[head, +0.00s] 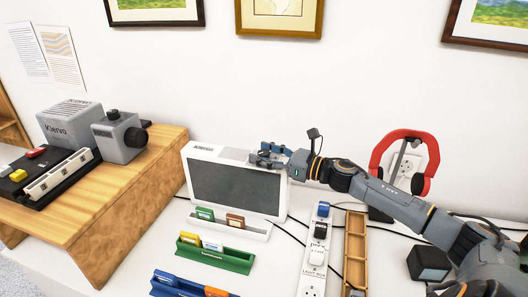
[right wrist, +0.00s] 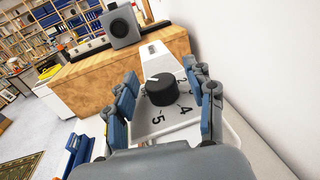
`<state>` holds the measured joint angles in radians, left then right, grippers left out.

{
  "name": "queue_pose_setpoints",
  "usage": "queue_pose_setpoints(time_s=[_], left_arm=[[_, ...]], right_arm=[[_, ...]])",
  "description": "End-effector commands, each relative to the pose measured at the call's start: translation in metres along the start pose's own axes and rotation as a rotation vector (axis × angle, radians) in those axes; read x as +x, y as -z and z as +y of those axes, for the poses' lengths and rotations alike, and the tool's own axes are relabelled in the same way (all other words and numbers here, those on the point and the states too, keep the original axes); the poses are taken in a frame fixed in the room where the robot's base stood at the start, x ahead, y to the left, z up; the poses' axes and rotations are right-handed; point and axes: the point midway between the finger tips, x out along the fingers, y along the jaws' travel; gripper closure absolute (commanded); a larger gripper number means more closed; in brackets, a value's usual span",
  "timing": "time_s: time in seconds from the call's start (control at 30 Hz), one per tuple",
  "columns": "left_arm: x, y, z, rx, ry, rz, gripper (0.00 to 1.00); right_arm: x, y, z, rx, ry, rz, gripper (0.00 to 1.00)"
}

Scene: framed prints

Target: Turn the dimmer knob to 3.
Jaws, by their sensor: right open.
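The dimmer knob (right wrist: 160,90) is a round black knob with a white mark near its upper left edge. It sits on the white top of the light box, with the printed numbers 2, 4 and 5 readable around its right and near sides. Other numbers are hidden. My right gripper (right wrist: 164,84) is open, its blue finger pads on either side of the knob with visible gaps. In the head view my right gripper (head: 267,155) is at the top edge of the white light box (head: 186,170) and hides the knob. My left gripper is not in view.
A power strip (head: 312,270), a wooden tray (head: 355,250) and red headphones on a stand (head: 405,148) are to the right. Card holders (head: 220,258) stand in front of the box. A wooden riser (head: 110,220) with grey devices is at left. The wall is close behind.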

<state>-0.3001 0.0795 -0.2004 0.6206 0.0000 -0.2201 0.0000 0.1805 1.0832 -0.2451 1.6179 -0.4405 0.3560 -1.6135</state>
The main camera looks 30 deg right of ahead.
Motion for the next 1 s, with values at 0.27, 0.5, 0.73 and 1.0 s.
queue_pose_setpoints(time_s=[0.27,0.5,0.73,1.0], left_arm=[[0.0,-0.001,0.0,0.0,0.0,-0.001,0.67],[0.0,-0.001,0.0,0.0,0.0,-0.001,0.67],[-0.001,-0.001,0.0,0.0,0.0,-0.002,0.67],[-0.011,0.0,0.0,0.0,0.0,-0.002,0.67]], right_arm=[[0.001,0.0,0.0,0.0,0.001,0.0,0.46],[0.001,0.0,0.0,0.0,0.001,0.0,0.89],[0.001,0.0,0.0,0.0,0.005,0.0,1.0],[0.001,-0.002,0.001,0.002,0.084,0.0,1.0]])
